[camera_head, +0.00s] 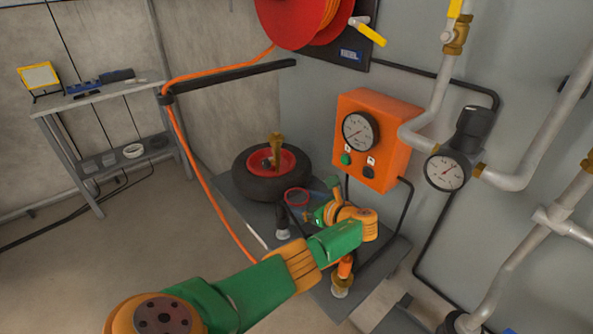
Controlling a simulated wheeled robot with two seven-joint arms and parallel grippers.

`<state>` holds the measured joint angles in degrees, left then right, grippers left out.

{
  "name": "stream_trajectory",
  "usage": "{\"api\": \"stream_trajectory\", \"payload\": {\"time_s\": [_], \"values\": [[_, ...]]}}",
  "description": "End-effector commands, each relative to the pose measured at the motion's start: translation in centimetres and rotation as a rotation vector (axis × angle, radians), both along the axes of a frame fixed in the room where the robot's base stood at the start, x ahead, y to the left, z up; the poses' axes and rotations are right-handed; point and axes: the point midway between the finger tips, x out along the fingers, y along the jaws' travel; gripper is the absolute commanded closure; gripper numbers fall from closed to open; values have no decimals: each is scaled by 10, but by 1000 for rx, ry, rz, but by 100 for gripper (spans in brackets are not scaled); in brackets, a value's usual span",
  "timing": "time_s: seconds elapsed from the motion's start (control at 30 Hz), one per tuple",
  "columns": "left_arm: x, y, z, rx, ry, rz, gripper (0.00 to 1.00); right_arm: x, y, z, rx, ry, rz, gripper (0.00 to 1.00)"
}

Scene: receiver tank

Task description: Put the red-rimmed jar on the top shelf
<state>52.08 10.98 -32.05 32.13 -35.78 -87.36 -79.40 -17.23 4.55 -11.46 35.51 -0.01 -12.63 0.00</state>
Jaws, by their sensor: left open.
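The red-rimmed jar (297,197) stands on the low dark grey bench, just in front of the wheel. Its round red rim faces up; its lower body is hard to make out. My left arm, green and orange, reaches in from the lower left over the bench. My left gripper (314,211) is open, close to the jar on its right side; I cannot tell whether it touches the jar. The grey shelf unit (93,94) stands at the far left, with a top shelf and a lower shelf. My right gripper is not in view.
The top shelf holds a yellow-framed panel (40,76) and blue and dark tools (101,83). A wheel with a red hub (259,186) lies on the bench (382,255). An orange gauge box (378,140) and pipes (437,100) line the right wall. An orange hose (205,182) hangs between.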

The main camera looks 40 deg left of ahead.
Motion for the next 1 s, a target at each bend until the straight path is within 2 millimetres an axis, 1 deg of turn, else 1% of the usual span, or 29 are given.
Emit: {"api": "stream_trajectory", "payload": {"time_s": [0.17,0.2,0.27,0.3,0.37,0.4,0.47,0.5,0.67,0.77,0.87,1.0], "values": [[0,0,0,-1,0,0,12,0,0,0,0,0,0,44],[0,0,0,-1,0,0,23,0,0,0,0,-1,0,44],[0,0,0,-1,0,0,40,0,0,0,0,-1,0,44],[0,0,0,-1,0,0,50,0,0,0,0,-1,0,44],[0,0,0,-1,0,0,66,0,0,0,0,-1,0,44],[0,0,0,-1,0,0,77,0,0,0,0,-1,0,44],[0,0,0,-1,0,0,94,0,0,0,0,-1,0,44],[0,0,0,-1,0,0,100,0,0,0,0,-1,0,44],[0,0,1,0,0,0,100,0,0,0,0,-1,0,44],[0,0,4,0,0,0,100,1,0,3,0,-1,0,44],[0,0,16,0,-2,1,100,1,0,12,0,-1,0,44],[1,0,42,0,-4,1,100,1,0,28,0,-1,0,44]]}}
